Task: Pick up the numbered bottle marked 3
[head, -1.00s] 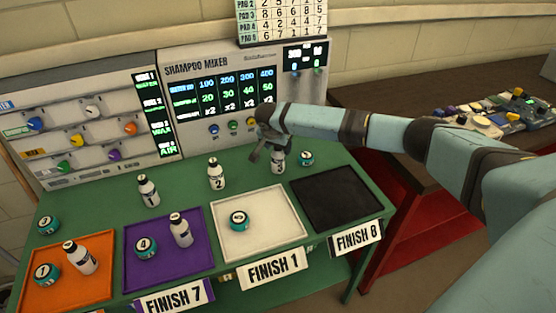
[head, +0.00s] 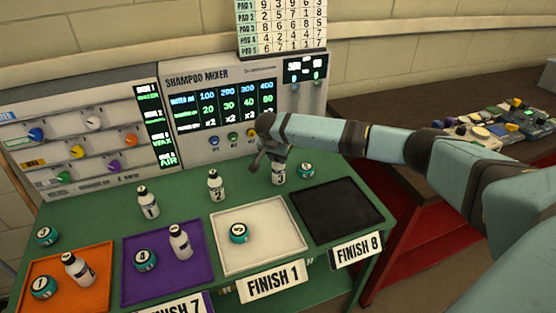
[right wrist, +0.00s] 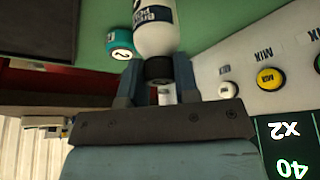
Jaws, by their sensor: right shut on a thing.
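Bottle 3 (head: 278,175), white with a dark cap, stands upright on the green table behind the black tray. My right gripper (head: 270,158) comes down over its top from the right. In the right wrist view the bottle (right wrist: 156,30) appears upside down, with its dark cap between the two fingers of my right gripper (right wrist: 158,75), which is shut on it. The number is partly hidden in the head view. Bottle 2 (head: 216,187) and bottle 1 (head: 148,204) stand to its left. My left gripper is not in view.
A teal jar (head: 306,171) stands close right of bottle 3. The shampoo mixer (head: 225,70) rises behind. In front lie the black tray (head: 337,208), white tray (head: 285,225), purple tray (head: 140,290) and orange tray (head: 95,255). A dark side table (head: 400,115) holds clutter at right.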

